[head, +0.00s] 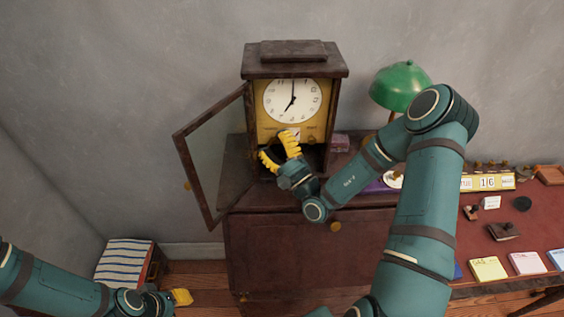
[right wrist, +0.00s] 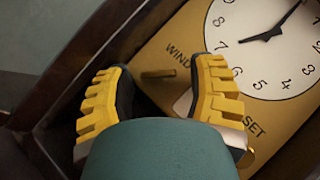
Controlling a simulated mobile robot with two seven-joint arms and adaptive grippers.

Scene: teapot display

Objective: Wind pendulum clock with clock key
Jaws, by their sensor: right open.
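The pendulum clock (head: 255,62) stands on the dark cabinet, its glass door (head: 213,160) swung open to the left. Its white dial (head: 292,100) also shows in the right wrist view (right wrist: 262,50). My right gripper (head: 276,147) is open at the lower left of the clock front. My left gripper (head: 181,297) is low at the left, mostly hidden.
A green lamp (head: 400,85) stands right of the clock, behind my right arm. The red desk (head: 500,215) at the right holds a calendar (head: 487,183), notepads and small items. A striped box (head: 125,262) sits on the floor at the lower left.

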